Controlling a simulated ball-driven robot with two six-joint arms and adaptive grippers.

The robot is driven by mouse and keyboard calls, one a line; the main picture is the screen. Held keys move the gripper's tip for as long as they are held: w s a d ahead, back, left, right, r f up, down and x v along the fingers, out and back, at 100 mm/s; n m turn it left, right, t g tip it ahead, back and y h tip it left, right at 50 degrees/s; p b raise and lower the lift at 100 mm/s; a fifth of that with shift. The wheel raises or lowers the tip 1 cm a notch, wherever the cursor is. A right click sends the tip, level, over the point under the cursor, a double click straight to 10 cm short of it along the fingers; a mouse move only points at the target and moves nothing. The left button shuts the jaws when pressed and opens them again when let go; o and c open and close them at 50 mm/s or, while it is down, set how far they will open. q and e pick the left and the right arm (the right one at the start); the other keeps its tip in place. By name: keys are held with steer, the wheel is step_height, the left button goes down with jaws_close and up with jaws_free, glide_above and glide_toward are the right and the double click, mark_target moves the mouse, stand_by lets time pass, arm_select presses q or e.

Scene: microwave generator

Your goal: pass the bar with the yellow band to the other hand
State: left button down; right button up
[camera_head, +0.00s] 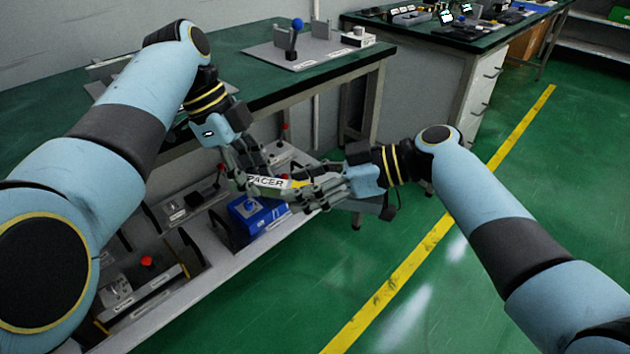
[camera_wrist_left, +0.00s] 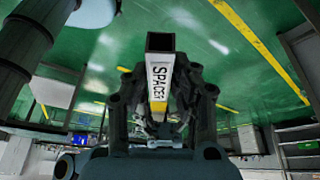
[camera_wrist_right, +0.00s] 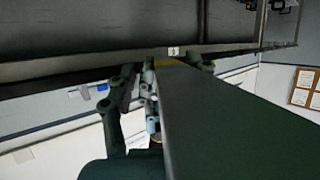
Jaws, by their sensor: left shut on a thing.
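The bar with the yellow band (camera_head: 268,182) is pale with "SPACER" lettering and hangs in the air between my two hands. My left gripper (camera_head: 252,172) is shut on it. In the left wrist view the bar (camera_wrist_left: 160,78) stands between the fingers, its dark end pointing up and its yellow band low. My right gripper (camera_head: 308,190) is at the yellow-band end. In the right wrist view the bar's dark side (camera_wrist_right: 215,125) fills the near middle, and the right fingers (camera_wrist_right: 168,72) stand on either side, apart, with a gap on the left.
A green-topped bench (camera_head: 270,85) with a grey fixture plate stands behind my left arm. Its lower shelf holds a blue box (camera_head: 255,215) and other devices. Another bench (camera_head: 440,38) is at the back. Green floor on the right, with a yellow line (camera_head: 420,245), is clear.

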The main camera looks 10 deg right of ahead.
arm_select(q)
steer(key=shift+d, duration=0.1)
steer(key=shift+s, duration=0.1)
arm_select(e)
steer(key=shift+d, duration=0.1)
jaws_close()
arm_select(q)
steer(key=c, duration=1)
jaws_free()
